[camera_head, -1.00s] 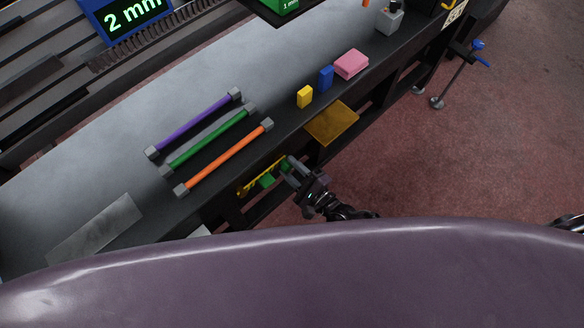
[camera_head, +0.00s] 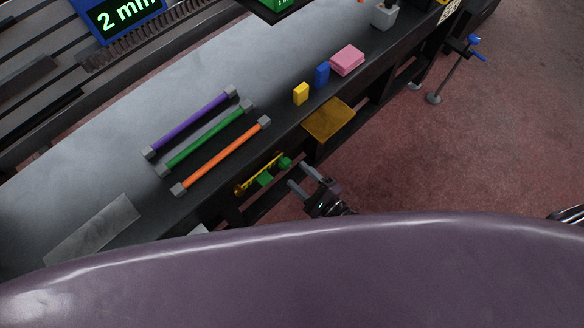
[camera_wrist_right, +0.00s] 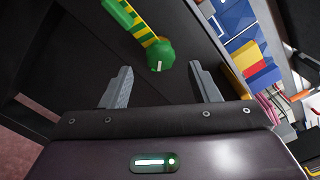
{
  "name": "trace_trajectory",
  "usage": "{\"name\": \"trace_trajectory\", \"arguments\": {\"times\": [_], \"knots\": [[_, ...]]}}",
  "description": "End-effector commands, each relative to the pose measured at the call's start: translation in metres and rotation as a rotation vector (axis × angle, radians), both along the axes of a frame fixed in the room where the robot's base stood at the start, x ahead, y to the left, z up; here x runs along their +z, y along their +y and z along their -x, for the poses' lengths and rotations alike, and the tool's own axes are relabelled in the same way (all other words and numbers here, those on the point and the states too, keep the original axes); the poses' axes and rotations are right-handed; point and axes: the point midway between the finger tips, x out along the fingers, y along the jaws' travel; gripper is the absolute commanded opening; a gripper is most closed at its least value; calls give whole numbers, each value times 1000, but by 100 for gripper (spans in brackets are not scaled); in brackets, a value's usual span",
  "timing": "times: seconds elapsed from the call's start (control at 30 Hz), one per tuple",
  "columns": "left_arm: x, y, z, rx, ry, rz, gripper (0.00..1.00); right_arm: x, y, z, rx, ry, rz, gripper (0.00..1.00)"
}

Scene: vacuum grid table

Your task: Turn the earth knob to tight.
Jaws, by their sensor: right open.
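The earth knob (camera_head: 285,162) is a small green knob on the dark front side of the table, below its edge. In the right wrist view it is a round green knob (camera_wrist_right: 160,56) with a short white mark, at the end of a green-and-yellow striped strip (camera_wrist_right: 138,26). My right gripper (camera_head: 299,177) is open and empty, its two fingers pointing at the table front. The knob shows ahead of and between the fingertips (camera_wrist_right: 160,74), apart from both. My left gripper is not in view.
Purple, green and orange bars (camera_head: 222,156) lie on the table top. Yellow, blue and pink blocks (camera_head: 347,60) stand near its edge. A yellow-brown tray (camera_head: 328,119) juts from the front, close to my right gripper. Red floor (camera_head: 440,160) is open to the right.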

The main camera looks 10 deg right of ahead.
Motion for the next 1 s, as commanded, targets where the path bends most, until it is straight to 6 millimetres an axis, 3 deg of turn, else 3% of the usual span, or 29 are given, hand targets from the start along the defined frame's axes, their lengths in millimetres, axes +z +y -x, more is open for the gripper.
{"name": "trace_trajectory", "arguments": {"times": [0.23,0.87,1.0], "knots": [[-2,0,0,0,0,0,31,0,-17,24,1,0,0,55],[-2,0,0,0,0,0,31,0,-19,26,1,0,1,55],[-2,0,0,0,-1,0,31,-25,-17,32,9,9,127,55]]}}
